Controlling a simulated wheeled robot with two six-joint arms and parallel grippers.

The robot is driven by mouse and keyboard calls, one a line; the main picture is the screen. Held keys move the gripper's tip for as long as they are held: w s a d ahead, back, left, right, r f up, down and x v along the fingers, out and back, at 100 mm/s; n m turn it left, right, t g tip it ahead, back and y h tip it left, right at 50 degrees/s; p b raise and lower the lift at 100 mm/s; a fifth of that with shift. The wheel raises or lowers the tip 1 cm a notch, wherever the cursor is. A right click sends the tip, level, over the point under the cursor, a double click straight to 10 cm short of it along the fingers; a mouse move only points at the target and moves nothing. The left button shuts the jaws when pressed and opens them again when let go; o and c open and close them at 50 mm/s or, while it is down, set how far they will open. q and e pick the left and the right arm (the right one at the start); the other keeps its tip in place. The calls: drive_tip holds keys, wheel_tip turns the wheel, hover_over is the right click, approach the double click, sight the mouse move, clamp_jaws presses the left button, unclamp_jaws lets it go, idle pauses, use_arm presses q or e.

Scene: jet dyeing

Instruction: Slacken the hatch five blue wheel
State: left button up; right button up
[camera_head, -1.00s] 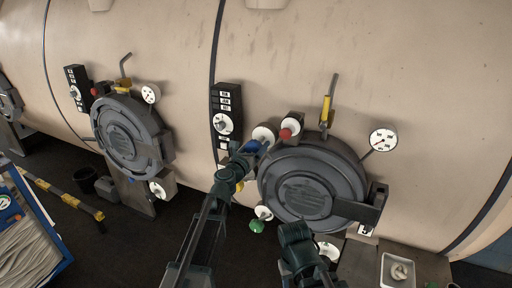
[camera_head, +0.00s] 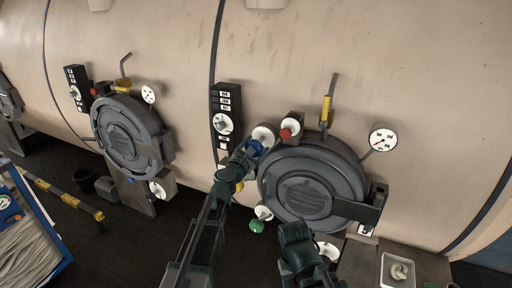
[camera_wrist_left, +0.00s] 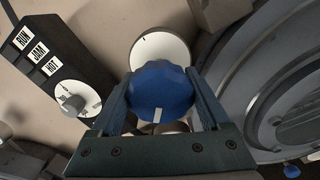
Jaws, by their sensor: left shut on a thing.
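The blue wheel (camera_head: 255,146) sits at the upper left of the right-hand round hatch (camera_head: 305,190), in front of a white dial disc. My left gripper (camera_head: 247,154) reaches up to it from below. In the left wrist view, the faceted blue wheel (camera_wrist_left: 160,84) lies between the two fingers of my left gripper (camera_wrist_left: 160,95), shut on its sides. A white mark on the wheel points toward the gripper's palm. The white disc (camera_wrist_left: 160,50) behind it has a small black tick. Part of my right arm shows at lower middle, but its gripper does not.
A red knob (camera_head: 291,126) is just right of the blue wheel. A black switch panel (camera_head: 226,112) stands to its left. A yellow-handled lever (camera_head: 326,108) and a gauge (camera_head: 382,139) are above the hatch. A green wheel (camera_head: 257,226) is below left.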

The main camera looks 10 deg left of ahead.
use_arm(q)
drive_tip(key=m, duration=1.3)
drive_tip(key=shift+m, duration=0.4)
drive_tip(key=m, duration=0.7)
drive_tip(key=shift+s+f, duration=0.1)
drive_tip(key=m, duration=0.6)
drive_tip(key=shift+m, duration=0.4)
drive_tip(key=o, duration=1.2)
drive_tip(key=v, duration=1.3)
drive_tip(key=shift+s+a, duration=0.15)
drive_tip(key=shift+s, duration=0.2)
